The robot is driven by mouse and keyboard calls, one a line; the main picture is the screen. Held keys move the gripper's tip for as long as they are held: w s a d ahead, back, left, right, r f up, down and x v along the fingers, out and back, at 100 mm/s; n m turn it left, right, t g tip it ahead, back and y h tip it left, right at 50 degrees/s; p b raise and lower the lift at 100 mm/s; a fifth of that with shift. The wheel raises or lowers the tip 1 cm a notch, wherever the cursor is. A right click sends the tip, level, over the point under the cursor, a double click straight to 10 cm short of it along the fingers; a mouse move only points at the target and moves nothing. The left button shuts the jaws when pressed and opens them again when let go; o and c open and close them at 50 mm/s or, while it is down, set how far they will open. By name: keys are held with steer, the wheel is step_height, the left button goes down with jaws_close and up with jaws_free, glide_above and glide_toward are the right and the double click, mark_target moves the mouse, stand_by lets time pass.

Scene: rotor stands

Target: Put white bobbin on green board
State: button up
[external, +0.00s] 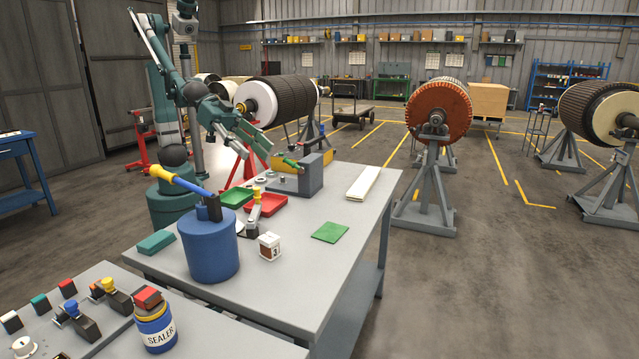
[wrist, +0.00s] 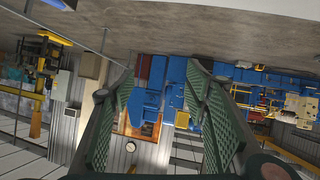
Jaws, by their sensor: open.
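A small white piece with brown parts, which looks like the white bobbin (external: 269,246), stands on the grey bench in the external view, right of the blue drum. The green board (external: 330,232) is a flat green square lying bare on the bench, to the right of the bobbin. My gripper (external: 260,142) is raised above the far left part of the bench, well away from both. In the wrist view my gripper (wrist: 160,85) has its two green fingers spread with nothing between them. Neither the bobbin nor the board can be made out in the wrist view.
A blue drum (external: 209,250) with a yellow-handled tool stands near the bobbin. A green tray (external: 236,198), a red tray (external: 267,205) and a grey fixture (external: 309,178) sit farther back. A pale long bar (external: 363,182) lies at the right. The bench around the board is clear.

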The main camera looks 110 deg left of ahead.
step_height(320, 180, up, 3)
steer(key=s+d+m+t, duration=0.1)
steer(key=s+m, duration=0.1)
glide_toward(268, 237)
steer(key=shift+a+x, duration=0.1)
steer(key=shift+x, duration=0.5)
steer(key=shift+a+x, duration=0.15)
steer(key=shift+x, duration=0.5)
steer(key=shift+w+f, duration=0.1)
steer(key=shift+w, duration=0.05)
steer(key=shift+x, duration=1.2)
steer(key=shift+d, duration=0.15)
steer(key=shift+b+x, duration=0.9)
steer(key=shift+x, duration=1.65)
steer(key=shift+d, duration=0.1)
